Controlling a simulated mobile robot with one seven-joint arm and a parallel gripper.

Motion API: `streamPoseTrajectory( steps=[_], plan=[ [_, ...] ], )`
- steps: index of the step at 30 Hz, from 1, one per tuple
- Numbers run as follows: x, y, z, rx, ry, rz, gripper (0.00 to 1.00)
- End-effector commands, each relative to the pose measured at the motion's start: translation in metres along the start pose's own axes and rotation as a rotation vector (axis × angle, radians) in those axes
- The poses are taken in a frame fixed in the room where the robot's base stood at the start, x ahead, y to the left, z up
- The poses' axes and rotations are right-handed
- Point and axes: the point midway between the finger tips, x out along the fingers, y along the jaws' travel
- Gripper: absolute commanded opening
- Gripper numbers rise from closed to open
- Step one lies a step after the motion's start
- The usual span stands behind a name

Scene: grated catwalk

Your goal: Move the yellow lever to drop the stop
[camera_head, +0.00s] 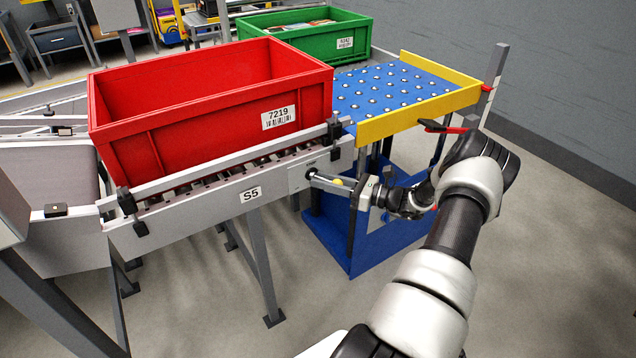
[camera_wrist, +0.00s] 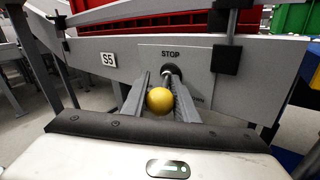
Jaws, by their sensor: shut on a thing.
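The yellow lever's ball knob (camera_wrist: 160,100) sits between my gripper's fingers in the wrist view. Its short shaft comes from a dark round pivot on a grey plate (camera_wrist: 188,66) marked STOP. In the head view the knob (camera_head: 338,182) shows at the end of the S5 conveyor's side rail. My gripper (camera_head: 343,184) reaches the lever from the right and is shut on it; the fingers (camera_wrist: 160,88) lie on either side of the shaft. A red crate (camera_head: 200,122) labelled 7219 rests on the rollers above. I cannot make out the stop itself.
A ball-top table (camera_head: 390,92), blue with yellow edges, adjoins the conveyor's (camera_head: 222,200) right end. A green crate (camera_head: 306,38) stands behind it. A grey wall (camera_head: 550,80) runs along the right. Open floor (camera_head: 560,260) lies at the right front.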

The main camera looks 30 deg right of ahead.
Motion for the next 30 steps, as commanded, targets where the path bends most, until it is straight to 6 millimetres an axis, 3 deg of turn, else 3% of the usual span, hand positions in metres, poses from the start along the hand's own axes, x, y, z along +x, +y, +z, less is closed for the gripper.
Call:
streamPoseTrajectory(
  steps=[13, 14, 17, 30],
  plan=[
    [0.0024, 0.0064, -0.0026, 0.006, 0.0, 0.02, 0.04],
    [0.0024, 0.0064, -0.0026, 0.006, 0.0, 0.02, 0.28],
    [0.0021, 0.0057, -0.0021, 0.005, 0.0, 0.019, 0.44],
    [0.0064, 0.0046, -0.0003, 0.001, 0.001, 0.008, 0.44]
  ],
)
